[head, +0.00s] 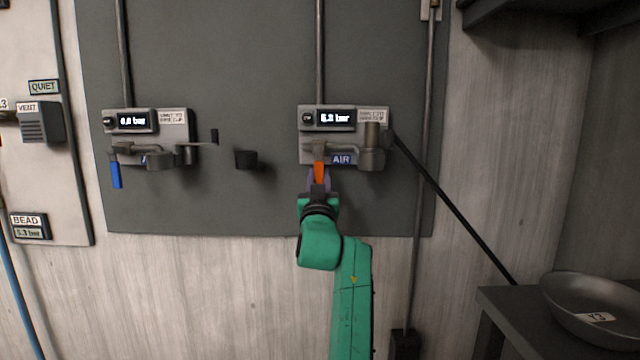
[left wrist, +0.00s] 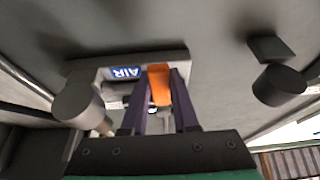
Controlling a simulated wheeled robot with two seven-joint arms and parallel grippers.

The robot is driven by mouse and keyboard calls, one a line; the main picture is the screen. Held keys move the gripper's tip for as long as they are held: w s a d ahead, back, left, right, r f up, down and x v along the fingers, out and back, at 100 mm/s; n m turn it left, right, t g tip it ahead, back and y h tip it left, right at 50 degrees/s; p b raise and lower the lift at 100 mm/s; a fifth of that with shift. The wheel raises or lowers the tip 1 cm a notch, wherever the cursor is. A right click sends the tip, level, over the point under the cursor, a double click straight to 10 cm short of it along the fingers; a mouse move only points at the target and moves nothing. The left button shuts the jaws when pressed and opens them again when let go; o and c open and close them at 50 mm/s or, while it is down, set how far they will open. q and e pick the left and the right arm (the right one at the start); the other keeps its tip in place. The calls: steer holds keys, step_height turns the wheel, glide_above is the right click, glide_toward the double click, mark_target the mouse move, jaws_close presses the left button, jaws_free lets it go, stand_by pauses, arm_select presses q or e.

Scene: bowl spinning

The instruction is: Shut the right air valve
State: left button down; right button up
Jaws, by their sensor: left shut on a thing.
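The right air valve (head: 342,150) is on the dark grey wall panel, with an AIR label and a lit display (head: 335,118) that seems to read 5.2 or 6.2 bar. Its orange lever (head: 319,171) points straight down. My left gripper (head: 319,182) is shut on this lever from below. In the left wrist view the orange lever (left wrist: 159,82) stands between the purple fingers of my left gripper (left wrist: 160,100), beside the upside-down AIR label. The fingers hide the lower part of the lever in the head view. My right gripper is not in view.
A second valve (head: 150,153) with a blue lever (head: 116,174) hanging down is at left; its display seems to read 0.0 bar. A dark knob (head: 246,159) sticks out between the valves. A black hose (head: 455,212) slopes right, towards a shelf with a bowl (head: 597,300).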

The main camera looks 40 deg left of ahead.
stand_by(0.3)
arm_select(q)
steer(key=c, duration=0.7)
jaws_free()
steer(key=shift+d, duration=0.1)
steer(key=shift+s+d+f, duration=0.25)
steer(key=v, duration=0.6)
steer(key=shift+s+d+f, duration=0.1)
steer(key=shift+s+d, duration=0.05)
steer(key=shift+s, duration=0.1)
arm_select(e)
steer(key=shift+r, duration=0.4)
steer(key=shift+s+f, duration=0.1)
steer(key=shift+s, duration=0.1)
